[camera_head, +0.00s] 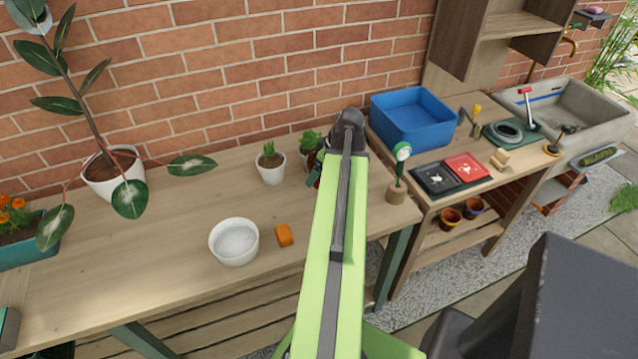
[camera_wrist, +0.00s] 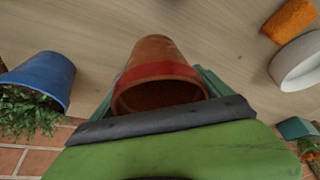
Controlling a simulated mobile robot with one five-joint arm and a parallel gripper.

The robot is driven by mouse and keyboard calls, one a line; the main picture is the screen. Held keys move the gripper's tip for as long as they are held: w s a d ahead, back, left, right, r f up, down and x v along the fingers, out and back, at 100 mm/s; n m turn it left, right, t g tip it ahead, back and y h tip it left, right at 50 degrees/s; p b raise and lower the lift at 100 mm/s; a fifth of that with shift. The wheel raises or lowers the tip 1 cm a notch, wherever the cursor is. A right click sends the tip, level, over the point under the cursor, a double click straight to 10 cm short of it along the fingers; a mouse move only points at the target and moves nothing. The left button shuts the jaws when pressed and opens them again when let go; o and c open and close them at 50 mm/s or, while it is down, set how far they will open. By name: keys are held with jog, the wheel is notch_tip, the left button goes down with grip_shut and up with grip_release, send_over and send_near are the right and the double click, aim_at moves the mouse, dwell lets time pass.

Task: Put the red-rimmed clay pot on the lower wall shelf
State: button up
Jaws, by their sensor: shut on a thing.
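The clay pot with a red rim band (camera_wrist: 158,48) is between the jaws of my gripper (camera_wrist: 158,88) in the wrist view, its open mouth toward the camera. I cannot tell whether its base touches the table. In the head view my green arm hides the pot and most of the gripper. The wooden wall shelf unit (camera_head: 508,27) is at the upper right of the head view, cut off by the top edge. One shelf board shows beside a boxy wooden side. I cannot tell for sure which shelf is the lower one.
A blue plant pot (camera_wrist: 40,76) is close beside the gripper. A white bowl (camera_head: 234,248) and orange block (camera_head: 284,235) lie on the table (camera_head: 150,265). Small pots (camera_head: 450,219) stand underneath.

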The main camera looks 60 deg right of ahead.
notch_tip(320, 180, down, 4)
jog(key=b, duration=0.4)
jog(key=shift+f, duration=0.1)
jog(key=shift+r, duration=0.2)
jog(key=shift+f, duration=0.15)
jog(key=o, duration=1.6)
jog(key=shift+o, duration=0.9)
